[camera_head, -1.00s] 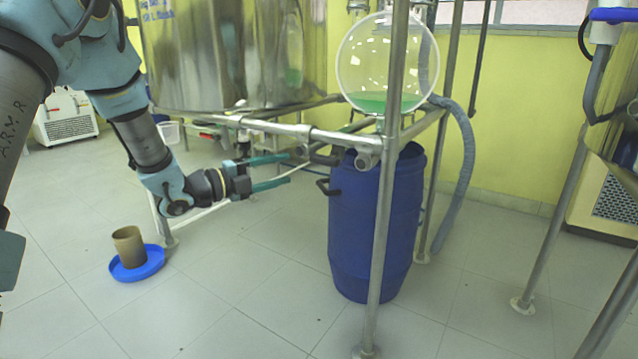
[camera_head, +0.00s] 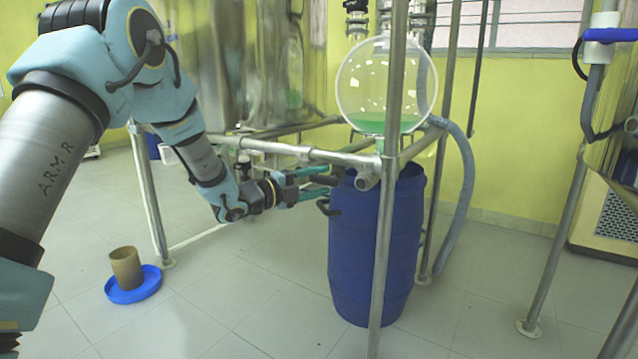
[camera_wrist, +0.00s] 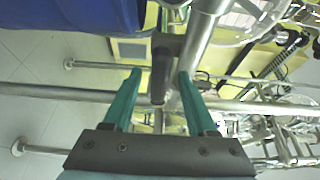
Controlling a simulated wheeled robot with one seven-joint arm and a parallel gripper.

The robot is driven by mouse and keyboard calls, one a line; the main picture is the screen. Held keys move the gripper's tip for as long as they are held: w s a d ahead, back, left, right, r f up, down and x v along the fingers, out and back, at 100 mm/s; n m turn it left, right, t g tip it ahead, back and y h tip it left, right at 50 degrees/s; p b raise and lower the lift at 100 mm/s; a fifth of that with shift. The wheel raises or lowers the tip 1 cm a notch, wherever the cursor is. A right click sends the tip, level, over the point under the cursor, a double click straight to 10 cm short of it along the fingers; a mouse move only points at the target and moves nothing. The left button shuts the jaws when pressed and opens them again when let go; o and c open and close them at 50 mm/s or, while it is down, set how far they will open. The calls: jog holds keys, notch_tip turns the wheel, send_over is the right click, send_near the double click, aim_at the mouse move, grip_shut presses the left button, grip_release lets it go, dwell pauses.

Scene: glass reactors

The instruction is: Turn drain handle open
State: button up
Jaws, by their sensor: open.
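My gripper (camera_head: 325,183) reaches from the left to the frame just under the glass vessel, its teal fingers apart. In the wrist view my gripper (camera_wrist: 160,75) has one finger on each side of a dark, bar-like handle (camera_wrist: 160,78). The handle lies between the fingers, with gaps visible on both sides. In the head view the handle is mostly lost among the fingers and pipes, so its exact angle is unclear there. The round glass vessel (camera_head: 372,85) above holds some green liquid.
Metal frame bars (camera_head: 270,148) run close above my gripper. A brown cup (camera_head: 127,268) sits in a blue dish (camera_head: 140,290) on the floor.

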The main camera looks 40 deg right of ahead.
jog(key=shift+c, duration=0.3)
grip_shut()
jog(key=shift+f+n, duration=0.1)
jog(key=shift+n, duration=0.2)
jog(key=n+h+b, duration=0.1)
jog(key=n+b, duration=0.1)
jog(key=shift+f+n, duration=0.2)
jog(key=shift+n, duration=0.2)
jog(key=n+t+h+b, duration=0.1)
jog(key=n, duration=0.2)
jog(key=n+h+b, duration=0.1)
jog(key=n, duration=0.2)
jog(key=shift+f+t, duration=0.1)
jog(key=shift+t, duration=0.3)
jog(key=n+t, duration=0.1)
jog(key=n, duration=0.2)
jog(key=n+t+h+b, duration=0.1)
jog(key=n+t, duration=0.1)
jog(key=n, duration=0.1)
jog(key=shift+s, duration=0.15)
jog(key=shift+s+n+t, duration=0.1)
jog(key=shift+n+t, duration=0.7)
jog(key=shift+n, duration=0.8)
jog(key=shift+n+t, duration=0.8)
jog(key=shift+n, duration=0.8)
